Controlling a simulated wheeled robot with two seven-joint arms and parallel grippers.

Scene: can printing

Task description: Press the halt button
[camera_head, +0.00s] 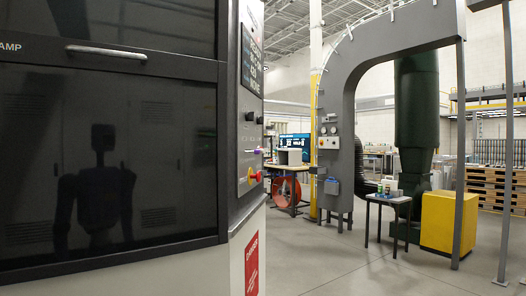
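A red mushroom-shaped button (258,176) on a yellow base sticks out from the narrow side panel (248,150) of a large machine. It looks like the halt button and is seen nearly edge-on. Neither of my grippers is in view.
The machine's dark glossy door (150,150) with a metal handle (106,51) fills the left, reflecting a robot silhouette. Open grey floor (340,265) lies to the right. Beyond stand a grey arch (347,110), a small table (389,200) and a yellow box (440,222).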

